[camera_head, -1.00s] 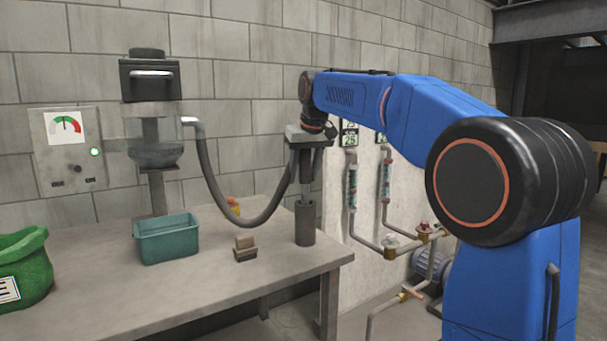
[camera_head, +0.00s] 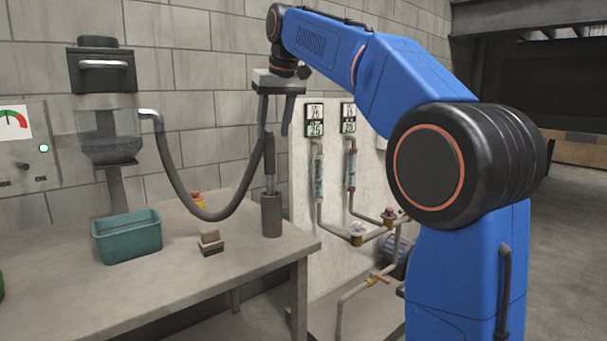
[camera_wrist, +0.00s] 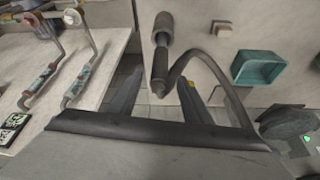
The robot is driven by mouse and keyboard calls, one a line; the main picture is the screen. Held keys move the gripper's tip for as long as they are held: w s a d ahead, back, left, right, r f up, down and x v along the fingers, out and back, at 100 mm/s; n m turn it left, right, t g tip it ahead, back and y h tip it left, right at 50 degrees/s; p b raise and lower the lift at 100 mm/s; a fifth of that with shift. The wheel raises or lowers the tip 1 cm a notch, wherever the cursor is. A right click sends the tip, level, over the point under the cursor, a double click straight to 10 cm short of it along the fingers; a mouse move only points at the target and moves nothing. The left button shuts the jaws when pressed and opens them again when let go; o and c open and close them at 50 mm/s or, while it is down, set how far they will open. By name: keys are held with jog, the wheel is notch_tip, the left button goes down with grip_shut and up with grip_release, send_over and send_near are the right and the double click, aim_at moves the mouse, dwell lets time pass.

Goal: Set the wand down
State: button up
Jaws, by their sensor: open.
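The dark wand (camera_head: 270,165) stands upright in a grey cylindrical holder (camera_head: 271,216) near the right end of the table. Its hose curves away to the left toward the glass hopper. My gripper (camera_head: 275,132) is above the wand with its fingers pointing down, open and empty. In the wrist view, the wand (camera_wrist: 160,68) and the holder (camera_wrist: 163,30) show between and beyond my two spread fingers (camera_wrist: 158,100). The lower part of the wand is hidden inside the holder.
A teal bin (camera_head: 128,238) and a small brown block (camera_head: 210,242) are on the table (camera_head: 170,285). A glass hopper (camera_head: 108,135) is on the wall at the left. A pipe panel with gauges (camera_head: 330,180) stands right of the table. The table's front is clear.

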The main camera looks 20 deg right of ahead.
jog(key=s+d+f+m, duration=0.1)
jog(key=s+d+f, duration=0.2)
jog(key=s+f, duration=1.6)
jog(key=s+d+f, duration=0.3)
jog(key=s+f, duration=1.7)
jog(key=s, duration=0.1)
jog(key=shift+d+m+h, duration=0.25)
jog(key=shift+m+h, duration=0.05)
jog(key=shift+m, duration=0.1)
jog(key=shift+s, duration=0.1)
